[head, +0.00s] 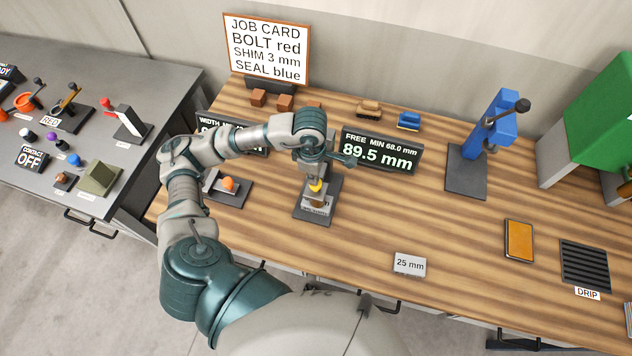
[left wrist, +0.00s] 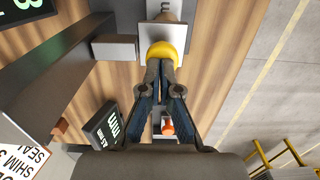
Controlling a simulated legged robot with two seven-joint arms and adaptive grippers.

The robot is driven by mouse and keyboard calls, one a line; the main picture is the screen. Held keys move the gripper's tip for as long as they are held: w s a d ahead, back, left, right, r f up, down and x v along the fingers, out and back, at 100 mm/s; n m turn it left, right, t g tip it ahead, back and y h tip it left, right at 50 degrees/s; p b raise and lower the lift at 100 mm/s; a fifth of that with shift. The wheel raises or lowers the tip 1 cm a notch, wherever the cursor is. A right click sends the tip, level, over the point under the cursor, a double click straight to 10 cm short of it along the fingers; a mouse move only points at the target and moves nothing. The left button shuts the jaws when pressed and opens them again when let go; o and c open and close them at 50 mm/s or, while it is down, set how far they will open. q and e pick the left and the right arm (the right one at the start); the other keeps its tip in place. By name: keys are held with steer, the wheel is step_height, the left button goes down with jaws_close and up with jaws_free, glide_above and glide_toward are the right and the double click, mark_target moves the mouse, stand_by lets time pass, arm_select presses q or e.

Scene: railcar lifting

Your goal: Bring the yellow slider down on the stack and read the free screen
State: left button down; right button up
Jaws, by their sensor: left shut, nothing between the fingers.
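The yellow slider (head: 316,186) is on a gauge with a dark base (head: 312,215), and it also shows in the left wrist view (left wrist: 165,50). My left gripper (left wrist: 161,72) is shut and empty, its fingertips right at the slider; I cannot tell whether they touch it. In the head view the left gripper (head: 315,178) partly covers the gauge. The stack under the slider is hidden or too small to make out. The free screen (head: 380,153) stands behind the gauge to the right and reads 89.5 mm, with MIN 68.0 mm. My right gripper is not in view.
The width screen (head: 262,140) is partly behind my left arm. A gauge with an orange knob (head: 229,184) stands left of the slider's gauge. A 25 mm block (head: 409,265) lies in front on the right. The job card (head: 266,48) stands at the back.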

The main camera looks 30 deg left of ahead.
arm_select(q)
steer(key=shift+s+a+f, duration=0.25)
steer(key=shift+a+f, duration=0.1)
steer(key=shift+a, duration=0.2)
steer(key=shift+d, duration=0.8)
steer(key=shift+d+r, duration=0.15)
steer(key=shift+d, duration=0.1)
steer(key=shift+w+a+r+p, duration=0.1)
steer(key=shift+w+r+p, duration=0.15)
steer(key=shift+r, duration=0.35)
steer(key=shift+w+r+p, duration=0.1)
steer(key=shift+r+p, duration=0.1)
steer(key=shift+r, duration=0.35)
steer(key=shift+s+a+r, duration=0.1)
steer(key=shift+a+r, duration=0.05)
steer(key=shift+r, duration=0.35)
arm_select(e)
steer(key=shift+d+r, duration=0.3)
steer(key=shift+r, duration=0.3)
arm_select(q)
step_height(320, 180, up, 7)
steer(key=p, duration=0.3)
steer(key=shift+f+p, duration=0.15)
steer(key=shift+p, duration=0.25)
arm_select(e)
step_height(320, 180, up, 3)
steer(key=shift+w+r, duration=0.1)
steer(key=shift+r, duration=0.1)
